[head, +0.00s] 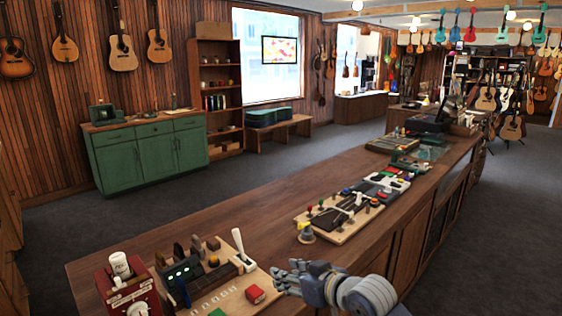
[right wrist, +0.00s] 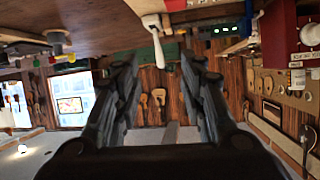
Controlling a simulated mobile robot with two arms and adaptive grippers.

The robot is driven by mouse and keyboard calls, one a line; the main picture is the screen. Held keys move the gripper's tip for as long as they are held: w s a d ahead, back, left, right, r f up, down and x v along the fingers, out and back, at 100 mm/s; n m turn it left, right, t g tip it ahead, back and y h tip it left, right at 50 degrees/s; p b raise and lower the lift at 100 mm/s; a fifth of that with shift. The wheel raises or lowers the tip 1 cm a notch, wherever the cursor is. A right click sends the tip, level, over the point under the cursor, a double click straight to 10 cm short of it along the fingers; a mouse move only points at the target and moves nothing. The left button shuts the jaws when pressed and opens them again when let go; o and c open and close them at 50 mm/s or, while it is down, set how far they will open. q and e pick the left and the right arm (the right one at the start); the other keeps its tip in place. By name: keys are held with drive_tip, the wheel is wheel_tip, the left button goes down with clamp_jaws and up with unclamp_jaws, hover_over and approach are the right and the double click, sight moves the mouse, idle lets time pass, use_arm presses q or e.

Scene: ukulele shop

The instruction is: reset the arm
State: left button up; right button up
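My right gripper (head: 284,278) is over the near edge of the long wooden counter (head: 222,225), at the bottom of the head view. In the right wrist view its two fingers (right wrist: 164,85) stand apart with nothing between them, so it is open and empty. That view is turned over, with the counter along the top. My left gripper is in neither view.
A red box (head: 128,290) stands farther left. Bare counter lies between.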

drive_tip(key=s+d+f+m+g+h, duration=0.1)
drive_tip(key=s+d+f+h, duration=0.15)
drive_tip(key=s+f, duration=0.55)
drive_tip(key=s+d+f+m+g+h, duration=0.1)
drive_tip(key=s+d+f+g, duration=0.15)
drive_tip(key=s+f, duration=0.5)
drive_tip(key=s+d+f+m+g+h, duration=0.1)
drive_tip(key=s+d+f+g+h, duration=0.15)
drive_tip(key=s+d, duration=0.65)
drive_tip(key=s+d+f+m+g+h, duration=0.1)
drive_tip(key=s+d+f+m+h, duration=0.2)
drive_tip(key=s, duration=1)
wheel_tip(320, 180, down, 27)
drive_tip(key=n+g+y+b, duration=0.1)
use_arm(q)
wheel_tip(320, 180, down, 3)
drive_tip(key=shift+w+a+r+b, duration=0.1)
drive_tip(key=shift+b, duration=0.7)
use_arm(e)
drive_tip(key=s+d+f, duration=0.2)
drive_tip(key=s+f, duration=0.7)
drive_tip(key=s+d+f+g, duration=0.1)
drive_tip(key=s+f, duration=0.7)
drive_tip(key=f, duration=0.1)
drive_tip(key=shift+s+d+n, duration=0.3)
drive_tip(key=shift+s+d, duration=0.05)
drive_tip(key=shift+d, duration=0.05)
